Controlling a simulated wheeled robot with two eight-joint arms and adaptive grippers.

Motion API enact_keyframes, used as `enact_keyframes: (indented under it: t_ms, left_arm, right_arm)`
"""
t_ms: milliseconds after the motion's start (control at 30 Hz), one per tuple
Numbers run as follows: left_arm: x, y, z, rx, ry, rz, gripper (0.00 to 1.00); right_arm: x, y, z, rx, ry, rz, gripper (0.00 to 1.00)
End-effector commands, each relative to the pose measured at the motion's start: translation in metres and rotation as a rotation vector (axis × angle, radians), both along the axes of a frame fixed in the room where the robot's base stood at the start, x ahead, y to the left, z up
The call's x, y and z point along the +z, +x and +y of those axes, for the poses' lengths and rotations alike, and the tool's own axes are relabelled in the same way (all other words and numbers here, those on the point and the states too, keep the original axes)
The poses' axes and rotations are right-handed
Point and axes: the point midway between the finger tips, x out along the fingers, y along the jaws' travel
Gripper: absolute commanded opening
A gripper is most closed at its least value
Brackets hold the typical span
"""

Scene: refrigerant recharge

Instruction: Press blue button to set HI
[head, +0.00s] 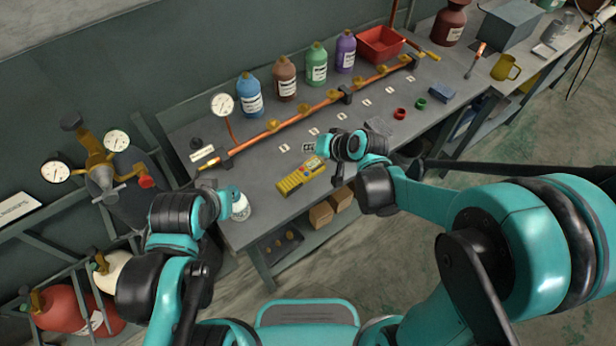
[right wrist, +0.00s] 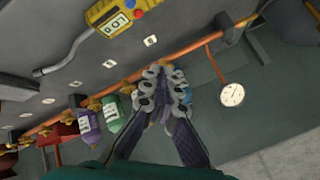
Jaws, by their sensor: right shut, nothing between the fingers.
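The yellow handheld device (head: 297,178) lies on the grey workbench (head: 262,200), just below my right gripper in the head view. It also shows at the top of the right wrist view (right wrist: 106,14), with a small display, a blue button (right wrist: 137,13) and a red button (right wrist: 130,3). The display text is too small to read surely. My right gripper (head: 312,147) is shut and empty; its closed fingers (right wrist: 163,82) appear apart from the device. My left gripper (head: 212,187) is beside a white bottle (head: 240,207); its fingers are unclear.
A copper pipe (head: 300,122) with brass valves and a gauge (head: 222,105) runs along the bench. Several coloured bottles (head: 286,78) and a red bin (head: 380,44) stand behind it. Red and green rings (head: 400,113) lie to the right. Gas cylinders (head: 70,310) stand at left.

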Motion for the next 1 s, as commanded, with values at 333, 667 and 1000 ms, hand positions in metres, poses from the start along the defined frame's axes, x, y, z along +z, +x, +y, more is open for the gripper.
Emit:
enact_keyframes:
  t_ms: [333, 667, 1000]
  left_arm:
    - [0.002, 0.000, 0.000, 0.000, 0.000, 0.000, 0.00]
    - [-0.003, 0.000, 0.000, 0.000, 0.000, 0.000, 0.00]
    - [-0.035, 0.000, 0.000, 0.000, 0.000, 0.000, 0.00]
  right_arm:
    - [-0.005, 0.006, 0.008, 0.005, 0.023, 0.004, 0.00]
    - [-0.011, 0.006, 0.008, 0.005, 0.023, 0.002, 0.00]
    - [-0.050, 0.006, 0.007, 0.004, 0.022, 0.002, 0.00]
